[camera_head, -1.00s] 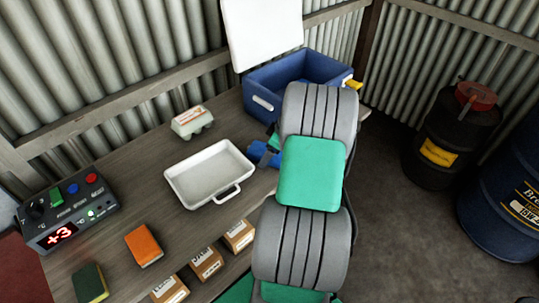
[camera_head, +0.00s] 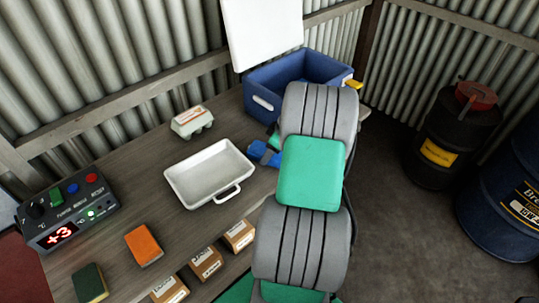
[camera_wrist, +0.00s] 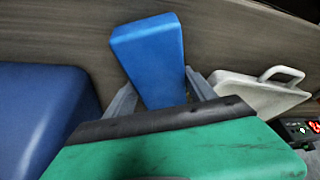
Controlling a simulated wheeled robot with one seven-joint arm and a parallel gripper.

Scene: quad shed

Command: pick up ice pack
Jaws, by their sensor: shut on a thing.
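The ice pack is a plain blue block (camera_wrist: 150,58). In the wrist view it stands out between the two grey fingers of my gripper (camera_wrist: 161,88), which are shut on it. In the head view the ice pack (camera_head: 262,153) shows just right of the white tray, partly hidden by my arm. The fingers are mostly hidden behind my arm there. I cannot tell whether the ice pack touches the bench or hangs just above it.
A white tray (camera_head: 183,186) lies left of the ice pack, and a blue open crate (camera_head: 262,104) stands behind. An egg carton (camera_head: 192,121), an orange block (camera_head: 143,245), several small boxes (camera_head: 206,262) and a control box (camera_head: 68,211) share the bench. Drums stand at right.

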